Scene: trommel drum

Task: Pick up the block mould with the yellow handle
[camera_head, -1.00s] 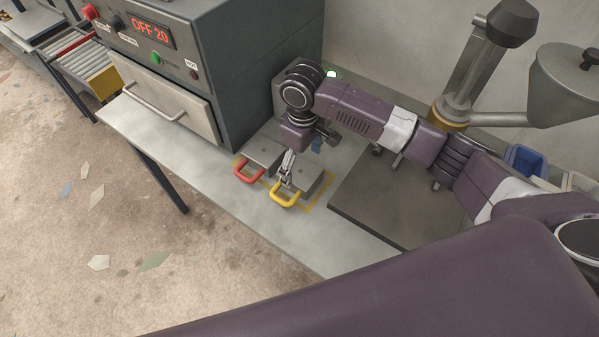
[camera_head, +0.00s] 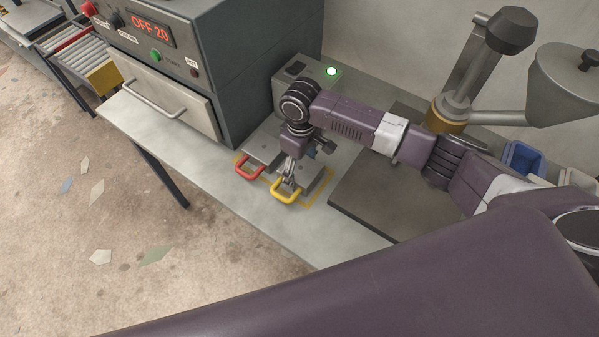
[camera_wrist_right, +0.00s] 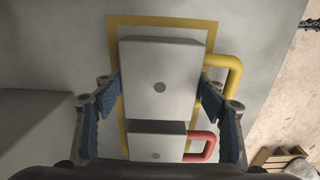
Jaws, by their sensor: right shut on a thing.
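The block mould with the yellow handle (camera_head: 316,184) is a grey block at the yellow outline on the bench. In the right wrist view its flat top, with a small round mark, faces the camera (camera_wrist_right: 160,85), and its yellow handle (camera_wrist_right: 234,72) stands out to the right. My right gripper (camera_head: 290,178) reaches down over it. In the wrist view the blue finger pads sit against two opposite sides of the block (camera_wrist_right: 160,98). Whether it is clear of the bench is hard to tell. A similar mould with a red handle (camera_head: 249,171) stands beside it. My left gripper is not in view.
The grey oven (camera_head: 200,60) with its display stands behind left. A small box with a lit green lamp (camera_head: 331,71) is behind my wrist. A dark plate (camera_head: 370,205) lies to the right. The bench's left front stretch (camera_head: 190,165) is clear.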

